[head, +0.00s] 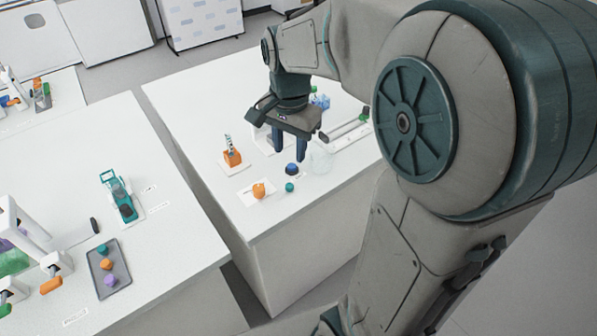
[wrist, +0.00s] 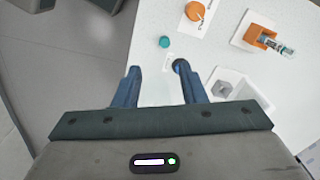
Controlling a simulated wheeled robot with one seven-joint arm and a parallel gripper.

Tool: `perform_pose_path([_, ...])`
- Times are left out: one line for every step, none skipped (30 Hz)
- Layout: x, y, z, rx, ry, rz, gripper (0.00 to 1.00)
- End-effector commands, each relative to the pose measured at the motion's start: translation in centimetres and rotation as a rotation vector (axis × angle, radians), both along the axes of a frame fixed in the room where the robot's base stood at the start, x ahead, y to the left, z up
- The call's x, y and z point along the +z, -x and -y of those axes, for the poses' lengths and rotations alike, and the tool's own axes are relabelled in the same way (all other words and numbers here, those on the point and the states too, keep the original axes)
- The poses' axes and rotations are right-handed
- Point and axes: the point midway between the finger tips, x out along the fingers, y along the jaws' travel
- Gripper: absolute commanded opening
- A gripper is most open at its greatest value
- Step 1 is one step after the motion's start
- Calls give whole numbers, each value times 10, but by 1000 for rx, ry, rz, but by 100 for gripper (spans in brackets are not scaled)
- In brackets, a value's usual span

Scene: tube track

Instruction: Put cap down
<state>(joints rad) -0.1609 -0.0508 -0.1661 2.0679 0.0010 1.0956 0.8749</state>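A small teal cap (head: 289,187) sits on the white table near its front edge; the wrist view also shows it (wrist: 165,41), beyond my fingertips. My gripper (head: 291,153) points down above the table, behind the teal cap and apart from it. Its two blue fingers are spread, and I see no cap between them in the wrist view (wrist: 160,72). A dark round piece with a blue top (head: 291,169) stands on the table just below the fingers; in the wrist view (wrist: 181,67) the right finger partly hides it.
An orange rounded piece (head: 259,190) lies on a white card at the front left. An orange holder (head: 232,157) with a tube stands behind it. A clear glass vessel (head: 320,160) is right of the fingers. A tray (head: 103,268) of colored caps lies on the left table.

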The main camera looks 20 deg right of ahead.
Motion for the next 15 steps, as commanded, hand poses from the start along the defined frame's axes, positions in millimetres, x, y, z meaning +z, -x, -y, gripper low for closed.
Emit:
perform_pose_path([3,13,1,64,-3,22,37])
perform_pose_path([3,21,1,114,-4,36,37])
perform_pose_path([4,32,1,190,-2,58,37])
perform_pose_path([4,41,1,247,2,74,37])
perform_pose_path([3,49,1,306,7,92,37])
perform_pose_path([2,61,0,385,17,111,37])
perform_pose_path([1,69,0,441,26,127,37])
perform_pose_path([0,77,0,496,35,140,37])
perform_pose_path([-3,86,0,564,49,158,37])
perform_pose_path([-4,93,0,611,60,169,37])
perform_pose_path([-6,99,0,657,72,179,37])
perform_pose_path([-8,106,-1,709,85,191,37])
perform_pose_path([-10,110,-1,743,95,196,37])
perform_pose_path([-11,114,-1,774,104,203,37])
perform_pose_path([-13,118,-1,806,114,208,37])
